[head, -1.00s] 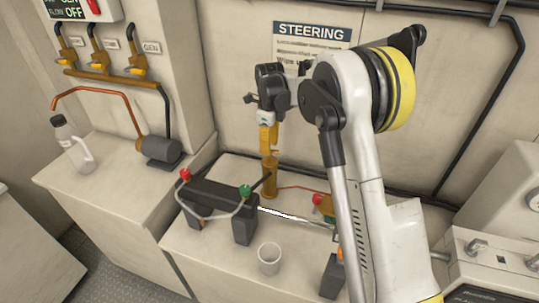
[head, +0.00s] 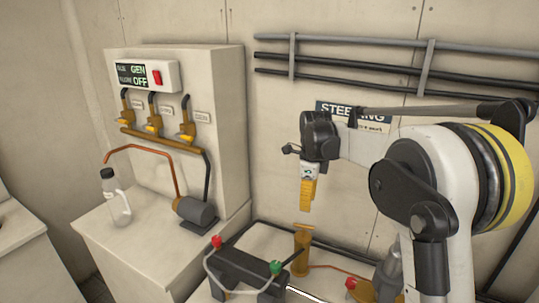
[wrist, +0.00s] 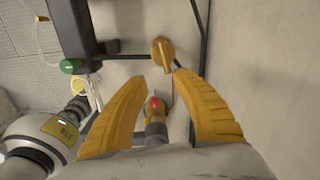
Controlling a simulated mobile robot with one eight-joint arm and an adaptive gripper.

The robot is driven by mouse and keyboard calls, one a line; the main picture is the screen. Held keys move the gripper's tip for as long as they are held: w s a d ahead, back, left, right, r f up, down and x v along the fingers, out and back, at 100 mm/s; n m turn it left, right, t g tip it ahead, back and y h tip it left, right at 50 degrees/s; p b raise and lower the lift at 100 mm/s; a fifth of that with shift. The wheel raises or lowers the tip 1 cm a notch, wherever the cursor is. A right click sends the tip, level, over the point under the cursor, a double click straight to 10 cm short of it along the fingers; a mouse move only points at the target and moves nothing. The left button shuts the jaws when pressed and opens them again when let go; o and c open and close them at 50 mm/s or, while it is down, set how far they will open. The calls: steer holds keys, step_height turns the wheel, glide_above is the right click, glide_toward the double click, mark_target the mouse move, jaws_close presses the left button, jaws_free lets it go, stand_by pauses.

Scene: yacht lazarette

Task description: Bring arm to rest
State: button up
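My gripper (head: 307,207) hangs with its yellow fingers pointing down, above a brass post (head: 303,249) and apart from it. In the wrist view my gripper (wrist: 162,76) has its two fingers spread with a gap between them, and nothing is held. The brass post (wrist: 163,52) shows just beyond the fingertips. A red-tipped fitting (wrist: 154,103) shows through the gap, farther off. My arm is bent, its elbow high on the right side of the head view.
A black block with red and green knobs (head: 247,270) sits on the bench near the post. A bottle (head: 115,198) and a small motor (head: 195,210) stand on the left bench. The wall panel (head: 146,75) reads "GEN OFF". Pipes (head: 400,50) run along the back wall.

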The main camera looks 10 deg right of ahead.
steer(key=s+r+n+t, duration=0.2)
steer(key=s+r+n, duration=0.2)
steer(key=s+n, duration=0.3)
steer(key=s+r+n+t, duration=0.1)
steer(key=s+r+n, duration=0.3)
steer(key=s, duration=0.5)
steer(key=s+f+n+t, duration=0.1)
steer(key=s+f+n, duration=0.2)
steer(key=s+n, duration=0.3)
steer(key=s+f+n+t+b, duration=0.1)
steer(key=s+f+n+t, duration=0.1)
steer(key=s+n, duration=0.4)
steer(key=s+f, duration=0.1)
steer(key=s, duration=0.3)
steer(key=shift+t, duration=0.3)
steer(key=shift+s, duration=0.1)
